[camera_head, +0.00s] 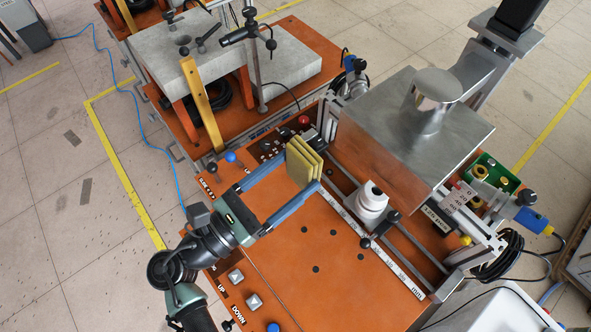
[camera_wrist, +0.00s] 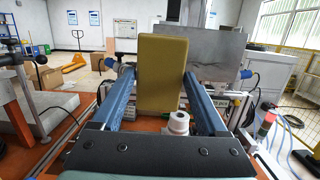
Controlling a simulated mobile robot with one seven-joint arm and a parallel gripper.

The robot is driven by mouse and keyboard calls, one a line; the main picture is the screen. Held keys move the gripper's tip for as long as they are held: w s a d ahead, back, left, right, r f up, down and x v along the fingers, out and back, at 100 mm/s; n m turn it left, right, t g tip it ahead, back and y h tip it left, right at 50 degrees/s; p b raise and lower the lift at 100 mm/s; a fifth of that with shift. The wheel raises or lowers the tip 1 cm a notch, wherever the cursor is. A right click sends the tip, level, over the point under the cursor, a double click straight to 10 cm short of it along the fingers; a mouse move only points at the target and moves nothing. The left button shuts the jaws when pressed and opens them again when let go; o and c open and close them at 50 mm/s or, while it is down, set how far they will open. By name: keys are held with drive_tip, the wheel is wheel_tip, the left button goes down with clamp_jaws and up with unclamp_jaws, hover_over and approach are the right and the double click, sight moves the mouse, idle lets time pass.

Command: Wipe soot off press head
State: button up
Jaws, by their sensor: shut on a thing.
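My gripper (camera_head: 303,172) is shut on a yellow sponge (camera_head: 299,160), a thick block held upright between the two blue fingers. It also fills the middle of the wrist view (camera_wrist: 162,73). The sponge is above the orange bench, left of a large silver metal block (camera_head: 385,145) with a round silver piece (camera_head: 434,100) on top. I take this to be the press head, but cannot be sure. The sponge looks apart from it. I cannot make out soot on its visible faces. In the wrist view the sponge hides part of the grey metal behind it.
A white cylindrical fitting (camera_head: 371,197) stands on rails right of my gripper. The orange bench top (camera_head: 330,275) is mostly clear. Buttons line its left edge. A second bench with a grey slab (camera_head: 285,80) and a yellow upright bar (camera_head: 200,103) stands behind.

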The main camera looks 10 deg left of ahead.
sight(375, 170)
drive_tip(key=shift+f+b+x, duration=0.2)
drive_tip(key=shift+b+x, duration=0.15)
drive_tip(key=shift+x, duration=0.95)
drive_tip(key=shift+f+b+x, duration=0.2)
drive_tip(key=shift+b+x, duration=0.1)
drive_tip(key=shift+x, duration=1)
drive_tip(key=shift+x, duration=1.05)
drive_tip(key=shift+s+d+f, duration=0.1)
drive_tip(key=shift+s+d+p, duration=1.1)
drive_tip(key=shift+s+p, duration=0.15)
drive_tip(key=shift+s+d+p, duration=0.9)
drive_tip(key=shift+s+d, duration=0.4)
drive_tip(key=shift+d, duration=0.2)
